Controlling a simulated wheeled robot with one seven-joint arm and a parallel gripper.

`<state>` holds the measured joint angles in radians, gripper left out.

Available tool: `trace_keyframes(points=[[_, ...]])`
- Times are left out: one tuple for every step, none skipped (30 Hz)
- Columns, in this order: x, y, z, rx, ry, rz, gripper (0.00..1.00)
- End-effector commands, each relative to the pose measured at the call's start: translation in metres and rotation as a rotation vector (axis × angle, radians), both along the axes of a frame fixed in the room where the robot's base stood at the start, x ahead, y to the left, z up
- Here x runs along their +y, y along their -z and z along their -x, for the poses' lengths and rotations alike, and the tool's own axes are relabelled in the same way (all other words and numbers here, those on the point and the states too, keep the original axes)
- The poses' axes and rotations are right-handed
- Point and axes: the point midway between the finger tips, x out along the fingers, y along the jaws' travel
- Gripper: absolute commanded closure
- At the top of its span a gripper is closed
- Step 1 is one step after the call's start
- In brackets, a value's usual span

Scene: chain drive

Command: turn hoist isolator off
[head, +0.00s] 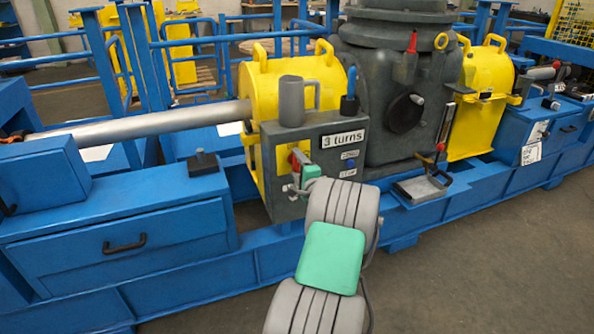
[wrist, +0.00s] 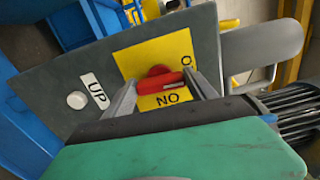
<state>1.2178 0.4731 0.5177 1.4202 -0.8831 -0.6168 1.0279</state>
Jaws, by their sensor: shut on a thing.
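The hoist isolator is a red rotary handle (wrist: 158,82) on a yellow plate (wrist: 140,58) on the face of a dark grey control box (head: 318,190). In the wrist view the handle lies nearly level, and an ON label shows upside down below it. Part of another label starting with O shows at the upper right; the rest is hidden. My gripper (wrist: 163,84) has a finger at each side of the handle and is shut on it. In the head view the red handle (head: 295,158) shows just beyond my gripper (head: 302,172), which hides part of the box face.
A white button (wrist: 77,100) with an UP label sits beside the plate. A tray (head: 420,188) juts out to the right. The floor in front is clear.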

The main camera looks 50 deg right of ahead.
Motion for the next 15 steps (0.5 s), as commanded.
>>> trace_keyframes(points=[[0.0004, 0.0027, -0.0001, 0.009, -0.001, 0.016, 0.75], [0.0004, 0.0025, -0.0001, 0.016, -0.001, 0.024, 0.75], [0.0004, 0.0022, -0.0001, 0.022, -0.001, 0.037, 0.75], [0.0003, 0.0020, -0.0001, 0.026, 0.000, 0.044, 0.75], [0.0003, 0.0018, -0.0001, 0.030, 0.000, 0.050, 0.75], [0.0003, 0.0016, -0.0001, 0.034, 0.000, 0.057, 0.75], [0.0002, 0.0015, 0.0000, 0.037, 0.000, 0.061, 0.75], [0.0002, 0.0015, 0.0000, 0.040, 0.000, 0.065, 0.75], [0.0002, 0.0014, 0.0000, 0.042, 0.000, 0.068, 0.75], [0.0002, 0.0013, 0.0000, 0.043, 0.000, 0.071, 0.75], [0.0003, 0.0013, 0.0001, 0.044, 0.000, 0.073, 0.75], [0.0002, 0.0012, 0.0001, 0.045, 0.000, 0.073, 0.75], [0.0001, 0.0011, 0.0000, 0.045, 0.000, 0.074, 0.75], [0.0002, 0.0011, 0.0001, 0.046, 0.000, 0.075, 0.75], [0.0001, 0.0010, 0.0000, 0.046, 0.000, 0.075, 0.75]])
